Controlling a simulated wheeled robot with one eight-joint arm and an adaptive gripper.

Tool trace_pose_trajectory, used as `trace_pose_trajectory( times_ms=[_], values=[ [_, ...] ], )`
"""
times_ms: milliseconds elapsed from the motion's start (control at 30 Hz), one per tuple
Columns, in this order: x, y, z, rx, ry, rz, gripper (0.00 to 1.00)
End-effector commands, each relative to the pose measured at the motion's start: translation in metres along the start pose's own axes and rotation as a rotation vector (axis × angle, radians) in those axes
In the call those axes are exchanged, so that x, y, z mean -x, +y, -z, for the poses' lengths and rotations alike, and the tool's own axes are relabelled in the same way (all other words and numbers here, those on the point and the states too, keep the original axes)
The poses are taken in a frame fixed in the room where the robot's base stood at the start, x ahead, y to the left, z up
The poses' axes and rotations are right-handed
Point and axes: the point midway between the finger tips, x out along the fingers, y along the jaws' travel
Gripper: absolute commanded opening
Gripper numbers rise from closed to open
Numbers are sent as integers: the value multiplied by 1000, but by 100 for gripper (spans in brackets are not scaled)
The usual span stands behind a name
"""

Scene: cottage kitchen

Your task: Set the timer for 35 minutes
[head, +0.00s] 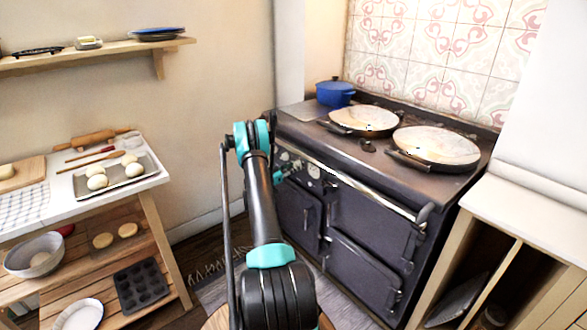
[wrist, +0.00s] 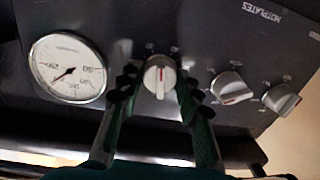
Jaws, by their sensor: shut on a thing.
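The dark range cooker (head: 345,215) stands at the right of the head view, with a control panel along its front. In the wrist view a round white knob (wrist: 159,72) with a red line sits on the dark panel. My gripper (wrist: 158,84) is shut on this knob, one dark finger on each side. The small marks around the knob are too blurred to read.
A white gauge (wrist: 68,68) is left of the knob. Two more knobs, one middle (wrist: 231,88) and one far right (wrist: 281,98), sit at the right near a "HOTPLATES" label. A rail (head: 350,185) crosses the cooker front. A wooden trolley (head: 160,220) stands at the left.

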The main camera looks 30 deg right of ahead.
Motion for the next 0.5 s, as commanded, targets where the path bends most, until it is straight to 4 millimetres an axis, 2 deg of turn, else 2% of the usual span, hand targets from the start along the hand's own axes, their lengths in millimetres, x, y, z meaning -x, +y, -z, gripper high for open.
trace_pose_trajectory(
  times_ms=[200,500],
  values=[
    [0,1,-2,-94,3,-2,5],
    [0,1,-2,-139,6,-1,5]
  ],
)
